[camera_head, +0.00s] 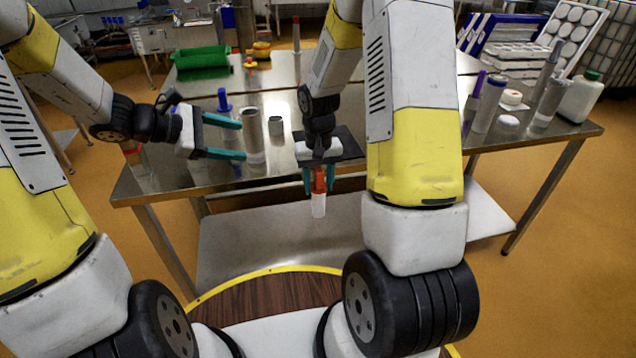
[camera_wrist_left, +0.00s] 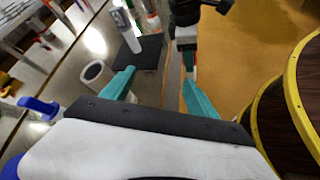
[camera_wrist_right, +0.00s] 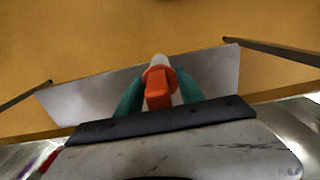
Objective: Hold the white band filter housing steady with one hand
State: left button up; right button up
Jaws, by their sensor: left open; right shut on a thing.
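My right gripper (camera_head: 319,183) is shut on a red-orange piece (camera_head: 319,178) with a white lower end, which hangs down in front of the table's front edge. The orange piece (camera_wrist_right: 158,88) is also between the fingers in the right wrist view. A grey cylinder (camera_head: 253,132) with a paler lower part stands upright on the table; I cannot tell if it is the white band filter housing. My left gripper (camera_head: 241,140) is open and empty, its fingertips close to this cylinder. A pale open-topped cylinder (camera_wrist_left: 97,74) stands beside one finger in the left wrist view.
A grey cup (camera_head: 276,129) and a blue-topped piece (camera_head: 224,102) stand near the left gripper. A dark mat (camera_head: 347,142) lies under my right gripper. A green tray (camera_head: 202,62) is at the back left. Several bottles, including a white jug (camera_head: 580,98), crowd the right.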

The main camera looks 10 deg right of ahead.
aim_at(247, 151)
pick_arm(q)
jog(key=w+a+f+n+t, duration=0.1)
jog(key=w+f+n, duration=0.2)
jog(key=w+a+f+n+t, duration=0.2)
jog(key=w+f+n, duration=0.1)
jog(key=f, duration=0.1)
jog(key=w+a+f+n+t, duration=0.1)
jog(key=w+f+n, duration=0.2)
jog(key=shift+w+a+f+h, duration=0.15)
jog(key=shift+w+f+h, duration=0.15)
jog(key=shift+w+f, duration=0.05)
jog(key=shift+x, duration=4.95)
jog(key=shift+w+a, duration=0.1)
